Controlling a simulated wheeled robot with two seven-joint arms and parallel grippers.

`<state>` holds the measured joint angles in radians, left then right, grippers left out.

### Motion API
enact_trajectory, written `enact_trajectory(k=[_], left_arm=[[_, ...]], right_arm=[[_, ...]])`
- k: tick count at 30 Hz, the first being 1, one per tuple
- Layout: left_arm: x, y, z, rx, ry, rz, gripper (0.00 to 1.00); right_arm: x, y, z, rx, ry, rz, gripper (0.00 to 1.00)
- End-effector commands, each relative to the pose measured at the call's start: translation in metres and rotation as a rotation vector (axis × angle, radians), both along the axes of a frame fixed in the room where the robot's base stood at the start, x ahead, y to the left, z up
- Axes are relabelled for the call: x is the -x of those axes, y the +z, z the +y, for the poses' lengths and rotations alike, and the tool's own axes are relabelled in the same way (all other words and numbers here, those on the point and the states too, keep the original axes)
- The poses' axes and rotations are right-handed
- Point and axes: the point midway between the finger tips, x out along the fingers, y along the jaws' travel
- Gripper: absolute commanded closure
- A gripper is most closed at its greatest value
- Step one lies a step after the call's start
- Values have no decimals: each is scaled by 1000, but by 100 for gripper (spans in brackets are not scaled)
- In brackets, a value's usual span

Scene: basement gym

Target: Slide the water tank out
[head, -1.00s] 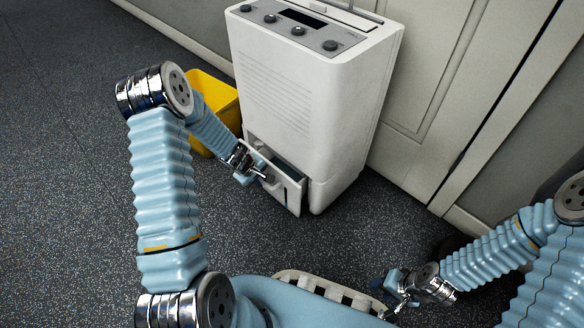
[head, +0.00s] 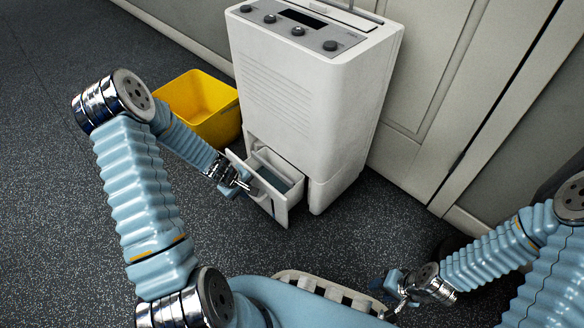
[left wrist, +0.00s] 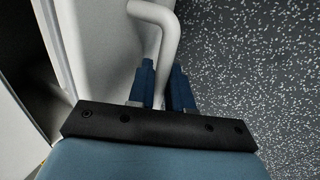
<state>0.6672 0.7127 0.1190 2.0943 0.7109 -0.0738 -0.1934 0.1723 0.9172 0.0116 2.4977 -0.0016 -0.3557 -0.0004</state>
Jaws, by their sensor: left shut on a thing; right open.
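The water tank (head: 275,207) is a white drawer low in the front of the white dehumidifier (head: 310,95). It stands partly out, and its open top shows a blue-grey inside. My left gripper (head: 240,181) is at the tank's front. In the left wrist view the blue fingers of my left gripper (left wrist: 163,88) are shut on the tank's white bar handle (left wrist: 166,45). My right gripper (head: 392,306) is open and empty, low at the right, apart from the tank.
A yellow bin (head: 203,108) stands on the floor left of the dehumidifier. A pale panelled wall (head: 425,75) is close behind and to the right. The dark speckled floor in front of the tank is clear.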

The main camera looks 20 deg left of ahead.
Motion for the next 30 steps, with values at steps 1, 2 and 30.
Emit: enact_trajectory(k=[1, 2, 30], left_arm=[[3, 0, 2, 1, 2, 0, 100], [5, 1, 2, -1, 1, 0, 100], [56, 0, 24, 0, 2, 0, 100]], right_arm=[[0, 0, 0, 0, 0, 0, 57], [0, 0, 0, 0, 0, 0, 57], [0, 0, 0, 0, 0, 0, 57]])
